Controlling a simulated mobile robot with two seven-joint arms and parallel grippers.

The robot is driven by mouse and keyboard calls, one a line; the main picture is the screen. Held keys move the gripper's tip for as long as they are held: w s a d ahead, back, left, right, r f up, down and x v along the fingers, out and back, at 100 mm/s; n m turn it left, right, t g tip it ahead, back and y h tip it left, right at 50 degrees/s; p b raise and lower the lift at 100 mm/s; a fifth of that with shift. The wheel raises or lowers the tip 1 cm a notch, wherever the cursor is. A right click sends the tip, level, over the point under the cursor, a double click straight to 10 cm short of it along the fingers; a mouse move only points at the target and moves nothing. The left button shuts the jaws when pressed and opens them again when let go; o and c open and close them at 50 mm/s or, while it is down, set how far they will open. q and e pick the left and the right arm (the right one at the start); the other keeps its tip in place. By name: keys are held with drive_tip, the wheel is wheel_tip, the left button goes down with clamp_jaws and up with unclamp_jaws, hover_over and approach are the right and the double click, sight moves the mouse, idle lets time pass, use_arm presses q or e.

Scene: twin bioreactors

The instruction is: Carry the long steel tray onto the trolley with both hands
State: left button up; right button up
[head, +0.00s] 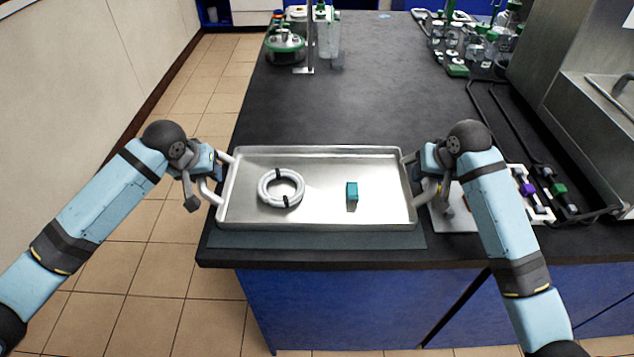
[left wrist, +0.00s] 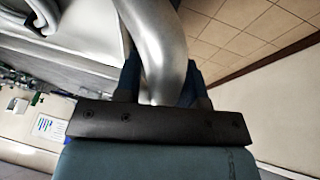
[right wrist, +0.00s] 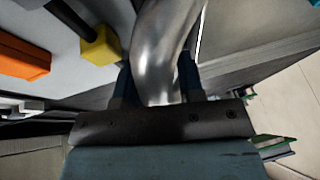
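The long steel tray (head: 320,212) lies level over a dark mat at the bench's front edge; I cannot tell whether it touches the mat. It holds a coiled white tube (head: 266,190) and a small teal block (head: 352,191). My left gripper (head: 213,176) is at the tray's left end handle, with the curved metal handle (left wrist: 160,45) between its fingers, seemingly closed on it. My right gripper (head: 424,172) is likewise at the right end handle, and that handle (right wrist: 162,45) fills the space between its fingers. The trolley is not visible.
The mat (head: 320,240) lies on the black bench (head: 385,80). Glassware (head: 470,42) stands at the back right, and a green-lidded vessel (head: 286,45) at the back left. A board with coloured parts (head: 540,205) lies right of the tray. Tiled floor (head: 150,270) is open at left.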

use_arm(q)
clamp_jaws()
use_arm(e)
clamp_jaws()
use_arm(q)
drive_tip(key=shift+r, duration=0.2)
use_arm(e)
drive_tip(key=shift+r, duration=0.15)
